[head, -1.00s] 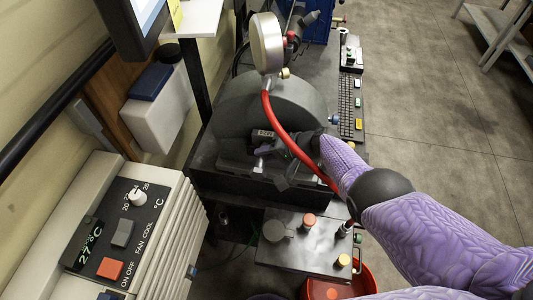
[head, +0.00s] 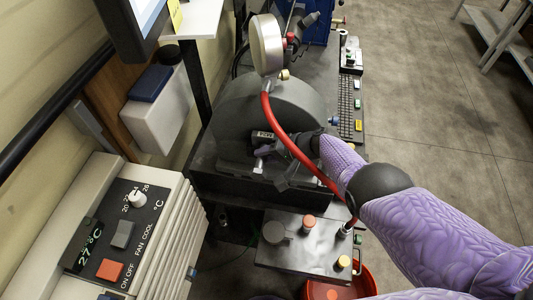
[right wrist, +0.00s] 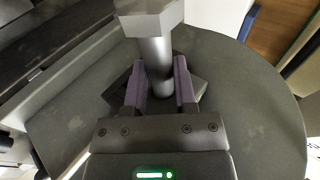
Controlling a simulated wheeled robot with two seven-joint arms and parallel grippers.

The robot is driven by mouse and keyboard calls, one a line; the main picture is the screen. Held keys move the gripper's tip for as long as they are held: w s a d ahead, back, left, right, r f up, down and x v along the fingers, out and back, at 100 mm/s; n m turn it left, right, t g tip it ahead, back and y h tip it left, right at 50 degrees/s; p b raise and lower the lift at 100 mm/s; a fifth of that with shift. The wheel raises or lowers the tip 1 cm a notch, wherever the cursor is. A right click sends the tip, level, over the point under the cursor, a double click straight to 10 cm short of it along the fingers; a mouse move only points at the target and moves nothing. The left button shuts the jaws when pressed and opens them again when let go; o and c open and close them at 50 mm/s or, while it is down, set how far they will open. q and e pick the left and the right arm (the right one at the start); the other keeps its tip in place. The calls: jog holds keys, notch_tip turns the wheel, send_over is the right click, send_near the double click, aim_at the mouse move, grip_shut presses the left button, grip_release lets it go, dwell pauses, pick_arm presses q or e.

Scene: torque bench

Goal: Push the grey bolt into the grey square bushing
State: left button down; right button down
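The grey bolt (right wrist: 154,52) shows in the right wrist view, with its hexagonal head at the top edge and its plain shank running down between my fingers. My right gripper (right wrist: 161,78) has its purple fingers on both sides of the shank and appears closed on it. A dark square piece, apparently the grey square bushing (right wrist: 201,88), lies behind the fingers at the shank's far end. The fingers hide most of it, so how deep the bolt sits cannot be told. In the head view my right gripper (head: 284,163) is at the grey rounded housing, small and partly hidden. My left gripper is not in view.
A pressure gauge (head: 266,44) with a red hose (head: 284,138) stands over the housing (head: 235,105), and the hose passes across my right gripper. A plate with knobs (head: 292,257) lies in front. A beige control unit (head: 150,200) stands at left. Open floor is at right.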

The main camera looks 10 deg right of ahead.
jog(key=shift+c, duration=1.7)
grip_release()
jog(key=p+v, duration=0.7)
jog(key=v, duration=0.3)
